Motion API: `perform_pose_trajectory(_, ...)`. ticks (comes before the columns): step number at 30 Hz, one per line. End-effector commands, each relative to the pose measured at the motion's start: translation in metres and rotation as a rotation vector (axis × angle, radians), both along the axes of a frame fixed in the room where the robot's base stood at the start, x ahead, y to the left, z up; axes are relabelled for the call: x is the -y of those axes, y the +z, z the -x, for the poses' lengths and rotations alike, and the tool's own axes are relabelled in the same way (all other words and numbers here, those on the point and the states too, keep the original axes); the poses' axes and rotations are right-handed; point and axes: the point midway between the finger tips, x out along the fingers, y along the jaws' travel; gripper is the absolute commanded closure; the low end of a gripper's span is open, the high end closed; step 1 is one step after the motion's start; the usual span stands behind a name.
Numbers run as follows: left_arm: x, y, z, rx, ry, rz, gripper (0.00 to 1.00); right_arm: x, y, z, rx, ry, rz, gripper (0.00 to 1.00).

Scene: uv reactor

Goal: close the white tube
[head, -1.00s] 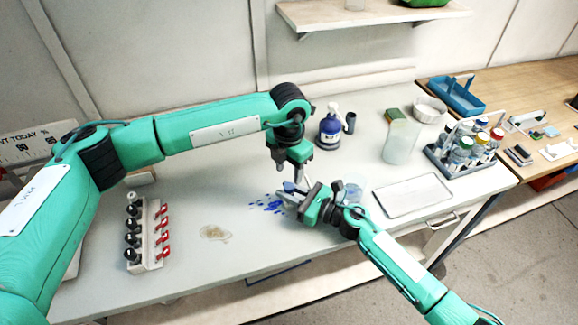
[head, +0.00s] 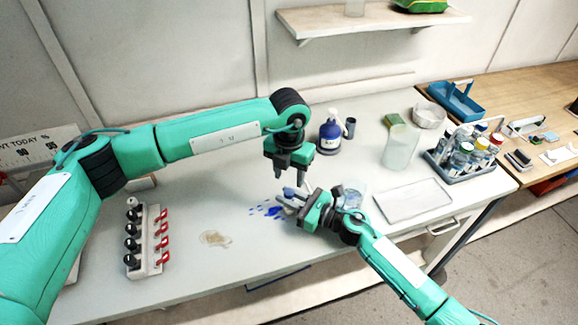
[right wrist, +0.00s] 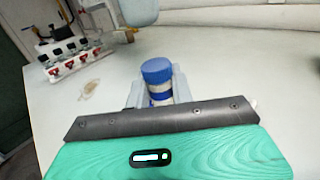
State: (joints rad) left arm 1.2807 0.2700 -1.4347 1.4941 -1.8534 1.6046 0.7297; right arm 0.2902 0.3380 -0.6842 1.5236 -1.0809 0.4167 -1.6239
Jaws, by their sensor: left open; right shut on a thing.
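The white tube (right wrist: 158,94) is upright in the right wrist view, with a blue cap (right wrist: 157,71) on its top and a blue band lower down. Whether the cap is fully tight cannot be told. My right gripper (head: 291,203) is shut on the tube, its fingers on either side; the gripper body hides the tube's lower part in the wrist view. In the head view the blue cap (head: 289,191) shows small at the right gripper's tips. My left gripper (head: 289,174) is open and empty, pointing down just above the cap, apart from it.
Blue spots (head: 265,209) and a tan stain (head: 215,238) mark the bench. A rack with red clips (head: 148,243) stands left. A blue bottle (head: 330,135), a clear beaker (head: 400,147), a metal tray (head: 413,199) and a bottle rack (head: 462,152) stand right.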

Motion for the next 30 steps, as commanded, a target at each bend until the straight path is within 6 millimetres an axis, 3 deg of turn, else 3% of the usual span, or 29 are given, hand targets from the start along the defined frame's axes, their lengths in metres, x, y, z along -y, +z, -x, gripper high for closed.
perform_pose_trajectory(9,0.0,-0.045,0.0,-0.002,0.0,0.0,0.54,0.0,0.0,0.0,0.0,0.0,0.0,1.0)
perform_pose_trajectory(22,0.0,-0.054,0.0,0.0,0.0,0.001,0.54,0.0,0.0,0.0,0.0,0.0,0.0,1.0)
perform_pose_trajectory(29,0.0,-0.053,0.0,0.0,0.0,0.001,1.0,0.0,0.0,0.0,0.0,0.0,0.0,1.0)
perform_pose_trajectory(30,0.0,-0.053,0.0,0.0,0.0,0.001,1.0,0.0,0.0,0.0,0.0,0.0,0.0,1.0)
